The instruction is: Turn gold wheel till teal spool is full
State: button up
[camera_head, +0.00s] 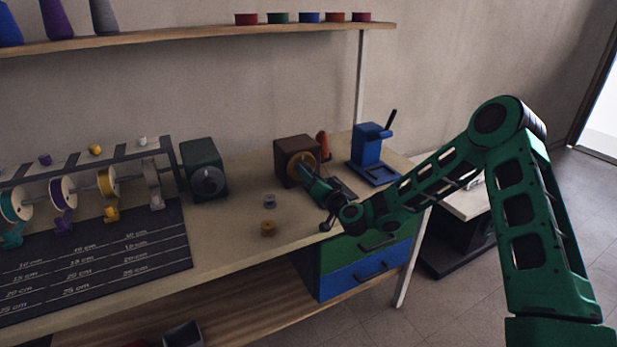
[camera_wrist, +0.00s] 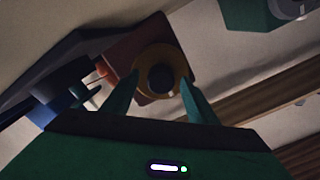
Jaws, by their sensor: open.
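The gold wheel (camera_head: 303,156) is on the front of a dark red-brown box (camera_head: 285,152) on the bench. In the wrist view the gold wheel (camera_wrist: 158,53) is a ring around a dark hub. My gripper (camera_head: 304,172) is open at the wheel. In the wrist view the tips of my gripper (camera_wrist: 159,78) are one on each side of the ring; I cannot tell if they touch it. The teal spool (camera_head: 16,203) hangs on the rack at the far left, cut by the picture edge.
A blue press (camera_head: 367,148) with a black lever stands right of the box. A dark green box (camera_head: 203,168) with a grey knob stands left of it. A shelf (camera_head: 190,40) runs above.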

jog(key=shift+w, duration=0.15)
jog(key=shift+c, duration=0.4)
jog(key=c, duration=1)
jog(key=shift+m, duration=0.3)
